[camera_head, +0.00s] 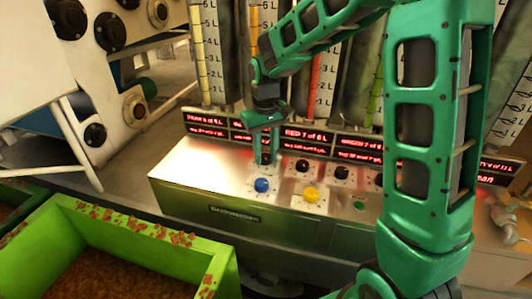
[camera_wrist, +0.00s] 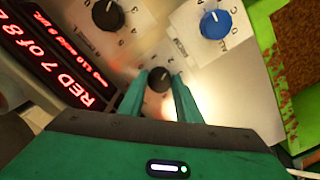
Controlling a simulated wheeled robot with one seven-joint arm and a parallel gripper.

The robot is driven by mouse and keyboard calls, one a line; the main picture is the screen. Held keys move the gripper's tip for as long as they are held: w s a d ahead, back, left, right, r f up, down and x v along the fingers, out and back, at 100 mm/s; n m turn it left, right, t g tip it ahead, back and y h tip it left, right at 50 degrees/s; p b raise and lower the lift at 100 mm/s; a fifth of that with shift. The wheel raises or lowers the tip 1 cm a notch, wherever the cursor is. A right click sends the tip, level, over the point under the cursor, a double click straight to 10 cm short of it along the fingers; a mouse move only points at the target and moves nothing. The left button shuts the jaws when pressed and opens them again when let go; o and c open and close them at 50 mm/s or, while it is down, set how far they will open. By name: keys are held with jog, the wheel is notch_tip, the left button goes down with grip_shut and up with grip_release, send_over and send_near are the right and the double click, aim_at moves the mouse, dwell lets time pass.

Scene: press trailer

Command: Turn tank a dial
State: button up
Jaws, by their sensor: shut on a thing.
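A steel control box (camera_head: 190,168) carries two rows of dials. My gripper (camera_head: 264,160) points down at the leftmost dial of the back row. In the wrist view, its two green fingers stand on either side of a small black dial (camera_wrist: 158,78) and are shut on it. The fingers hide this dial in the head view. A blue dial (camera_head: 261,185) sits just in front, and it also shows in the wrist view (camera_wrist: 214,24). A dark dial (camera_head: 302,165) is to the right, also in the wrist view (camera_wrist: 107,14). No label naming tank a is readable.
Red-lit displays (camera_head: 308,139) stand behind the dials, below tall graduated tubes (camera_head: 315,75). A lime-green bin (camera_head: 222,268) with brown contents is at lower left.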

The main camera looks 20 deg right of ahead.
aim_at(265, 156)
jog(key=shift+w+a+r, duration=0.1)
jog(key=shift+w, duration=0.05)
jog(key=o, duration=1)
jog(key=shift+c, duration=0.2)
jog(key=shift+o, duration=0.6)
notch_tip(265, 156, up, 11)
jog(key=shift+f, duration=0.2)
